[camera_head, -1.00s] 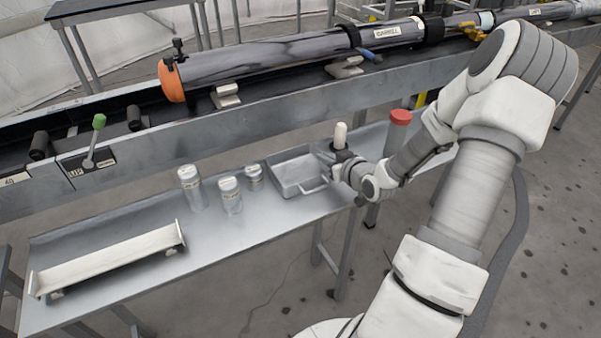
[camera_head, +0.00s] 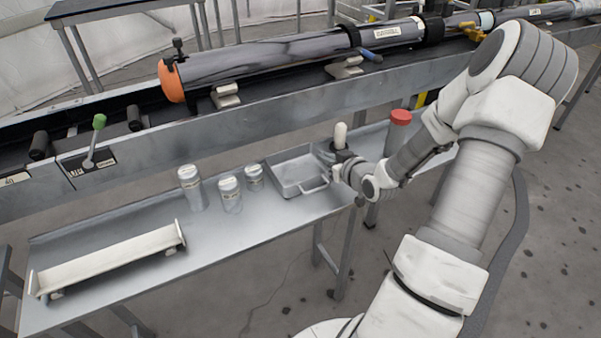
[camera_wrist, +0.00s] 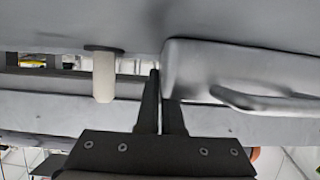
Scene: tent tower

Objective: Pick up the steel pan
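The steel pan (camera_head: 291,180) is a shallow rectangular grey tray with a loop handle facing me. It rests on the metal side table in the head view. In the wrist view the pan (camera_wrist: 232,66) fills the upper right, with its handle (camera_wrist: 265,101) to the right. My gripper (camera_head: 320,152) is at the pan's right end in the head view. In the wrist view my gripper (camera_wrist: 160,76) has its two dark fingers close together at the pan's near end wall, one on each side. The right fingertip is hidden by the pan.
A white-topped peg (camera_head: 340,136) stands close to my gripper, and a red-capped cylinder (camera_head: 400,128) is behind my forearm. Several metal canisters (camera_head: 230,195) stand left of the pan. A cream tray (camera_head: 108,261) lies at the left end of the table (camera_head: 215,255). A bench (camera_head: 240,125) runs behind.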

